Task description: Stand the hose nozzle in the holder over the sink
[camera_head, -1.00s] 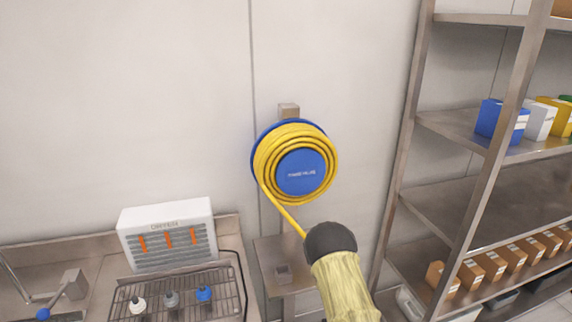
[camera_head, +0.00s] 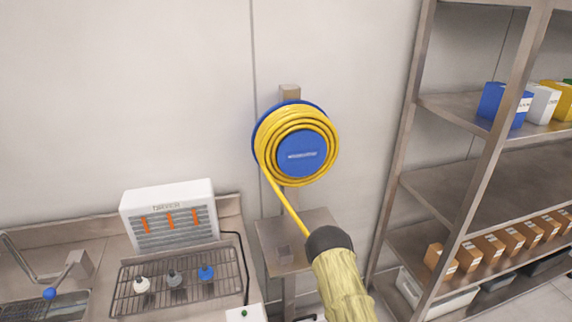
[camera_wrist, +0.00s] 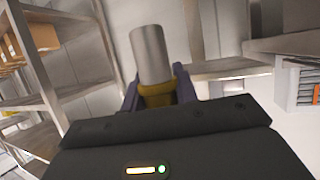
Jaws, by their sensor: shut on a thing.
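The hose nozzle (camera_wrist: 152,58) is a grey metal cylinder with a yellow collar, pointing up and slightly tilted in the wrist view. My gripper (camera_wrist: 158,90) is shut on it, with dark fingers either side of the collar. In the head view my forearm hides the gripper and nozzle. The yellow hose (camera_head: 272,188) runs from the blue reel (camera_head: 303,153) down to my wrist. The sink (camera_head: 45,305) is at the lower left. Beside it is a grey metal block (camera_head: 80,264) with a rod and blue tip; I cannot tell whether this is the holder.
A wire rack (camera_head: 225,268) holds several small capped items in front of a white heater-like box (camera_head: 168,217). A small steel shelf (camera_head: 312,228) is under the reel. Tall steel shelving (camera_head: 400,180) with boxes stands at the right. The wall between is clear.

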